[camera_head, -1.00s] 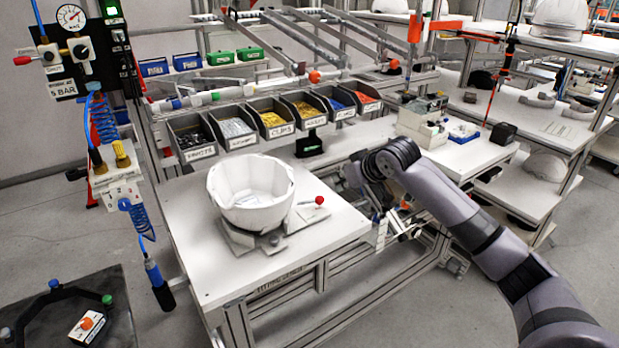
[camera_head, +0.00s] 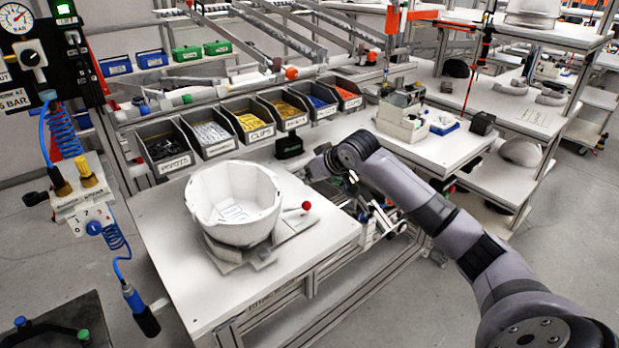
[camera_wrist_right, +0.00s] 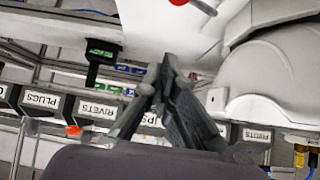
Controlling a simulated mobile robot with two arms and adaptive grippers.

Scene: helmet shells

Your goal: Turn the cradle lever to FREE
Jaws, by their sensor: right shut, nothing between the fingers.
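The white helmet shell (camera_head: 270,190) sits open side up on the cradle (camera_head: 222,256) on the white bench. The cradle lever's red knob (camera_head: 306,206) sticks up at the cradle's right side; no FREE mark is legible. My right gripper (camera_head: 320,166) is behind and slightly right of the knob, apart from it, partly hidden by its own wrist. In the right wrist view its fingers (camera_wrist_right: 167,68) are closed together and empty. The red knob (camera_wrist_right: 180,2) is cut by that view's top edge, beyond the fingertips. The shell (camera_wrist_right: 275,70) shows at right there. My left gripper is out of view.
Several labelled part bins (camera_head: 212,138) line the bench's back edge. A small dark device (camera_head: 289,145) with a green label stands in front of them. The white bench top (camera_head: 180,260) is clear left of the cradle. A hanging blue-hosed tool (camera_head: 135,305) is at left.

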